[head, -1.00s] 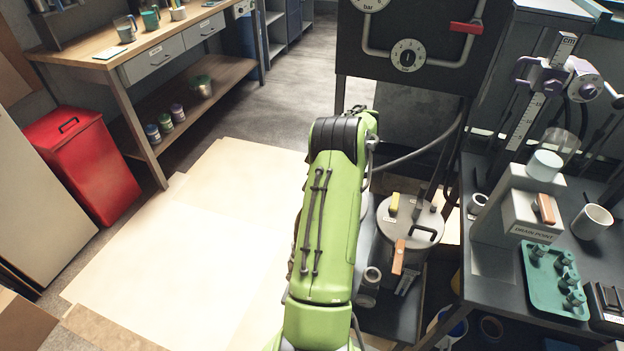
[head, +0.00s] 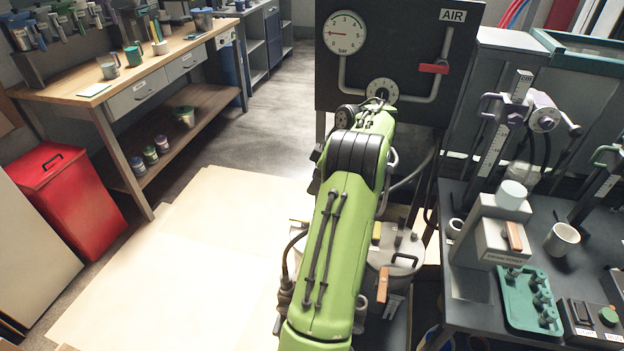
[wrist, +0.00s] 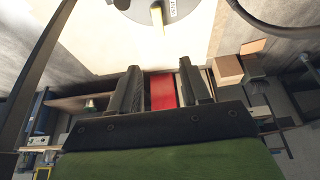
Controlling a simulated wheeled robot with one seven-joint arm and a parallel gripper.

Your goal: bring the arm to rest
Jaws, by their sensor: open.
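My green arm reaches forward through the middle of the head view, toward the black air panel (head: 400,40). My gripper (wrist: 162,78) shows in the wrist view as two dark fingers standing apart with nothing held between them. In the head view I cannot make out the fingers. Behind the gap between the fingers, the red bin appears well away from them; it stands at the left in the head view (head: 75,205).
A lidded metal pot (head: 395,262) stands close by my arm's right side, partly hidden. The dark bench (head: 470,285) at right holds a green tray (head: 512,318) and a white cup (head: 562,238). A wooden workbench (head: 130,85) is at left. Pale floor sheets (head: 190,260) lie clear.

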